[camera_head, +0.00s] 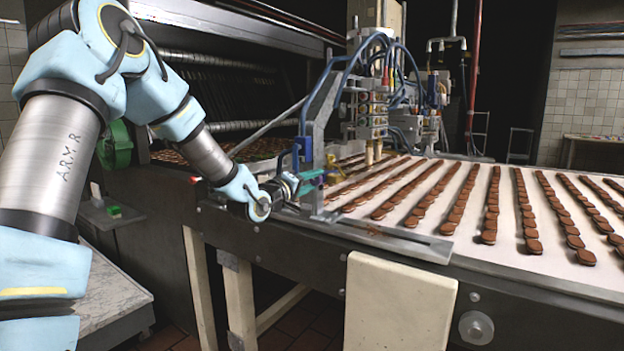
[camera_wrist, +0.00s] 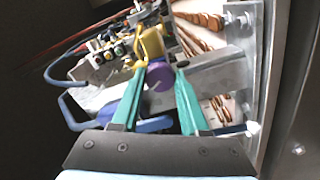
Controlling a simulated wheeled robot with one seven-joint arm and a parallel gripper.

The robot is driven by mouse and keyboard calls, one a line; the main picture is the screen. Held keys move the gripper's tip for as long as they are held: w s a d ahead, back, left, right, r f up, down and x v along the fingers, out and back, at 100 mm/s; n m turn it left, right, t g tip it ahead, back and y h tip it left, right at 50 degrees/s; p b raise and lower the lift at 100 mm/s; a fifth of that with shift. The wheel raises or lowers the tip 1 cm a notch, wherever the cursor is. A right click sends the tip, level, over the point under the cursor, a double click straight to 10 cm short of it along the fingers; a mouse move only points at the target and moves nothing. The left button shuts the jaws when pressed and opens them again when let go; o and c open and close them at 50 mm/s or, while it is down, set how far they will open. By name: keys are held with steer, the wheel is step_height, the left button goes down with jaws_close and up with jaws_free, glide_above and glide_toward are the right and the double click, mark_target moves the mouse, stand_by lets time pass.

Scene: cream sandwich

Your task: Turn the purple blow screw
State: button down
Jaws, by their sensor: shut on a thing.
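The purple blow screw (camera_wrist: 159,76) shows in the wrist view as a round purple knob below a yellow block (camera_wrist: 150,42). My gripper (camera_wrist: 162,72) has two green fingers, one on each side of the purple screw, and is shut on it near the fingertips. In the head view my gripper (camera_head: 313,174) is at the near edge of the conveyor, beside a blue bracket (camera_head: 303,150). The screw itself is too small to make out in the head view.
The conveyor (camera_head: 467,190) carries rows of brown biscuits to the right. The depositing machine (camera_head: 372,100) with hoses and cables stands just behind my gripper. A cream panel (camera_head: 396,300) hangs at the front.

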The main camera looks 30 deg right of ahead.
stand_by(0.4)
steer(key=shift+c, duration=2.1)
jaws_free()
steer(key=b+v, duration=0.1)
steer(key=v, duration=0.9)
steer(key=shift+s+a+b, duration=0.2)
steer(key=shift+a+b, duration=0.15)
steer(key=shift+b, duration=0.05)
